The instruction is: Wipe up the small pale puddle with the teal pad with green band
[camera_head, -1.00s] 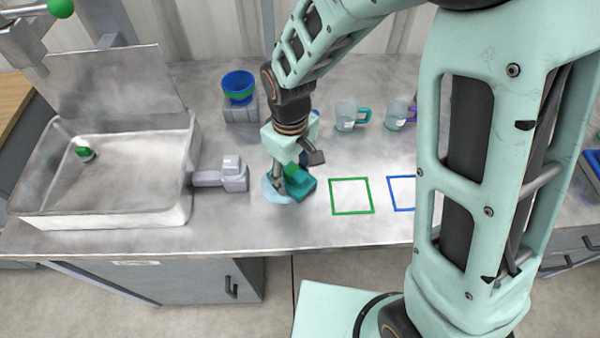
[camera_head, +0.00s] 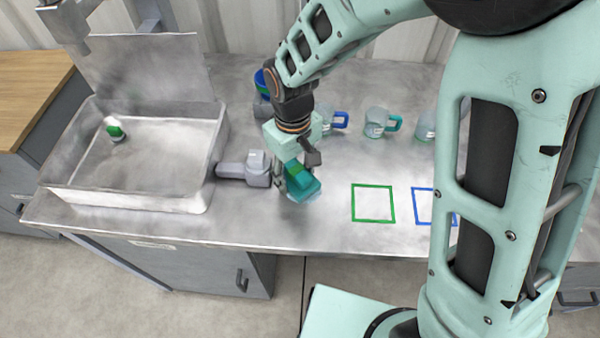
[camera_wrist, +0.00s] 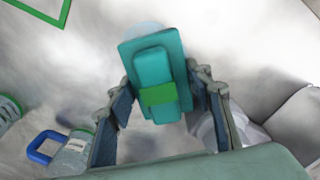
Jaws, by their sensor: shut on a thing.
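The teal pad with green band (camera_head: 303,187) is between the fingers of my gripper (camera_head: 290,178), low over the steel counter, left of the green outlined square. In the wrist view the teal pad (camera_wrist: 137,52), with its raised grip and green band, sits between the two fingers (camera_wrist: 158,92). A small part of the pale puddle (camera_wrist: 146,28) shows past the pad's far edge in the wrist view. The pad hides the rest. I cannot tell how firmly the pad touches the counter.
A steel basin (camera_head: 130,196) with a grey fitting (camera_head: 252,170) stands left of the gripper. Cups (camera_head: 378,122) stand behind to the right. A green outlined square (camera_head: 372,219) and a blue outlined one (camera_head: 417,205) mark the counter. The counter's front edge is near.

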